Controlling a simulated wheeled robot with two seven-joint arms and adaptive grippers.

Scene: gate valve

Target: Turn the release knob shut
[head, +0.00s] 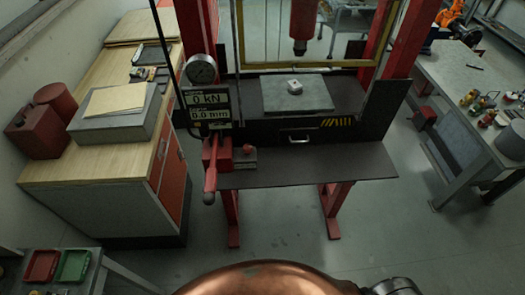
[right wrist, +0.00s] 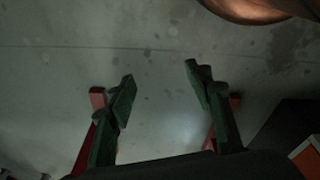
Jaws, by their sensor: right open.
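A red pump block (head: 217,154) with a long red lever (head: 210,180) sits at the left front of the press shelf. A small grey piece (head: 243,158) lies beside the block. I cannot clearly tell which part is the release knob. My right gripper (right wrist: 158,76) shows in the right wrist view, its dark fingers wide apart and empty, with bare floor beyond them. It is not seen in the head view. My left gripper is in neither view.
The red press frame (head: 396,40) carries a gauge (head: 202,69), a display (head: 208,106) and a bed plate (head: 297,94). A wooden bench (head: 120,165) stands left, a grey table (head: 450,90) right. Open floor (head: 285,215) lies in front.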

